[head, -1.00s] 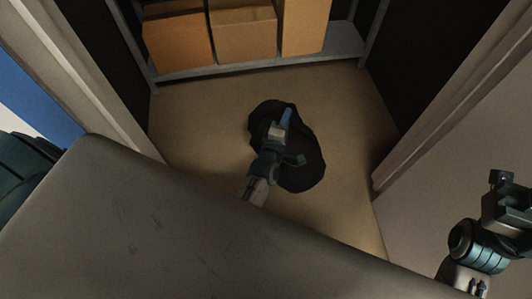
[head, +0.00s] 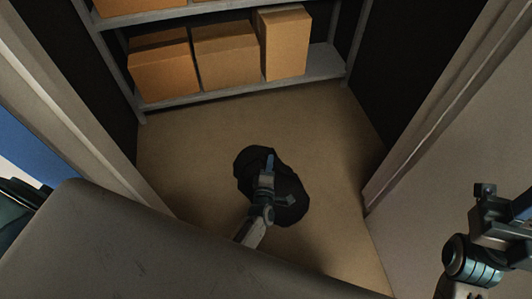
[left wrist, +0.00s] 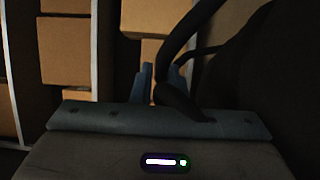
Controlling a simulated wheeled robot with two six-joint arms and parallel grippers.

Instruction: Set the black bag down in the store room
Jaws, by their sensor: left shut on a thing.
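The black bag (head: 290,203) is a dark, rounded bundle in the middle of the store room doorway area in the head view. My left gripper (head: 269,163) is over the bag and shut on it. In the left wrist view, a black strap of the bag (left wrist: 190,50) runs up from between the gripper's fingers (left wrist: 158,82). Whether the bag touches the floor is hard to tell. My right gripper (head: 503,200) is at the right edge of the head view; its jaws are not clear.
A grey metal shelf (head: 325,66) with several cardboard boxes (head: 226,55) stands at the back. Door frames (head: 425,115) flank the opening on both sides. The tan floor (head: 190,150) between the bag and the shelf is clear.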

